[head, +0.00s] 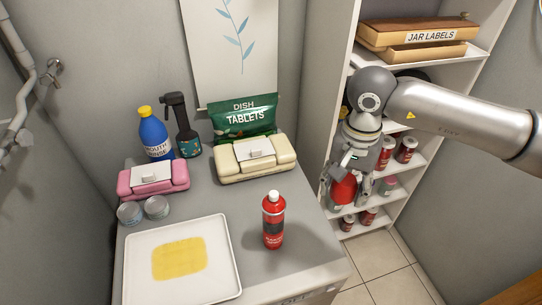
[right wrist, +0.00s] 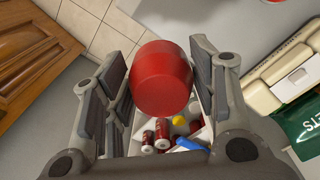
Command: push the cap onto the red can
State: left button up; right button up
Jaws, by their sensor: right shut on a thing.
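The red can (head: 273,226) stands upright on the grey counter, with a white nozzle on top and a dark band around its body. The red cap (head: 343,190) is held by my right gripper (head: 345,178), to the right of the can and beyond the counter's right edge, in front of the shelves. In the right wrist view the cap (right wrist: 162,78) sits between the two fingers of my right gripper (right wrist: 160,85), its rounded red side facing the camera. The cap and the can are apart. My left gripper is in neither view.
A white tray (head: 216,284) with a yellow cloth (head: 179,258) lies left of the can. Behind are a cream wipes box (head: 229,172), a pink box (head: 136,190), bottles and a green tablets bag (head: 234,131). White shelves (head: 408,153) with several jars stand right.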

jog(key=a+r+m, duration=0.2)
jog(key=a+m, duration=0.2)
jog(key=m, duration=0.1)
jog(key=a+r+m+p, duration=0.1)
jog(key=a+r+m, duration=0.1)
jog(key=a+m, duration=0.3)
jog(key=a+r+m+p, duration=0.1)
jog(key=a+r+m, duration=0.1)
jog(key=a+m, duration=0.2)
jog(key=shift+w+a+m, duration=0.35)
jog(key=shift+a+m, duration=0.05)
jog(key=shift+m, duration=0.2)
jog(key=shift+s+a+r+m, duration=0.1)
jog(key=shift+a+r+m, duration=0.05)
jog(key=shift+a+m, duration=0.4)
send_over(272, 193)
jog(key=shift+f+b, duration=0.4)
jog(key=shift+f, duration=1.75)
jog(key=shift+f+b, duration=0.65)
jog(key=shift+b, duration=0.25)
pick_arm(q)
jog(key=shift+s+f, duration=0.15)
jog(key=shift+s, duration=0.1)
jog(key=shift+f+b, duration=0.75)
pick_arm(e)
jog(key=shift+r, duration=0.1)
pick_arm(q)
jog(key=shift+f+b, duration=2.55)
pick_arm(e)
jog(key=shift+f, duration=2)
